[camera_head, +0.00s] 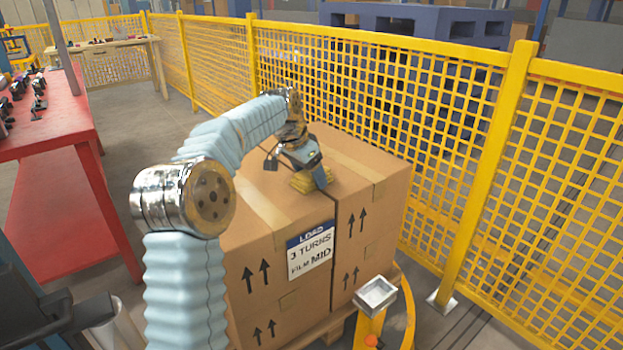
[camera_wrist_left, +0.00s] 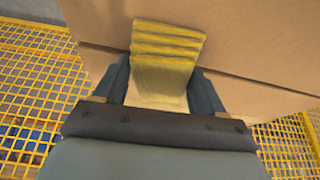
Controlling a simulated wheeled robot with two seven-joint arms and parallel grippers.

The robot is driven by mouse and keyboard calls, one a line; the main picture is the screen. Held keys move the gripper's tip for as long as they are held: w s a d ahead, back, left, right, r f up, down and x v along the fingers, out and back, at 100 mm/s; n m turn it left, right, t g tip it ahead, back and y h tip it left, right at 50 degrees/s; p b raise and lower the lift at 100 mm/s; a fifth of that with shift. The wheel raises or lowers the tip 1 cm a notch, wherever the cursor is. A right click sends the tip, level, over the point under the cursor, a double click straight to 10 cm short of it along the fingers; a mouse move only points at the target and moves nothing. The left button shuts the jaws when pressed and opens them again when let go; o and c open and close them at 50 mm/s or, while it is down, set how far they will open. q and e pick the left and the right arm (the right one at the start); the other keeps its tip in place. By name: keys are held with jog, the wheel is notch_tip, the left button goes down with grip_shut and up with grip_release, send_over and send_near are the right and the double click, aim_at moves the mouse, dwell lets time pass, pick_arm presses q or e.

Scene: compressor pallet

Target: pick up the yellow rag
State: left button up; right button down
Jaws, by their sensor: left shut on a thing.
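The yellow rag (camera_head: 304,181) is a small folded cloth on top of the stacked cardboard boxes (camera_head: 265,206). My left gripper (camera_head: 318,180) reaches down over the box top and is shut on the rag. In the left wrist view the rag (camera_wrist_left: 166,58) shows folded ridges and sits between the two fingers of the gripper (camera_wrist_left: 164,88). Whether the rag still touches the box top cannot be told. My right gripper is in neither view.
Yellow mesh fencing (camera_head: 500,180) runs close behind and right of the boxes. A red table (camera_head: 50,115) with tools stands at the left. A small metal tray (camera_head: 376,295) on a yellow post stands in front of the boxes. A wooden bench (camera_head: 105,45) is at the back left.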

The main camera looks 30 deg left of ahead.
pick_arm(q)
jog(key=shift+c, duration=0.5)
jog(key=shift+r, duration=0.1)
jog(key=shift+r, duration=0.3)
notch_tip(320, 180, up, 3)
jog(key=s+d+r+b, duration=0.2)
jog(key=s+d+r, duration=0.3)
jog(key=s+r, duration=0.4)
jog(key=s, duration=0.4)
jog(key=shift+r, duration=0.35)
jog(key=shift+d, duration=0.1)
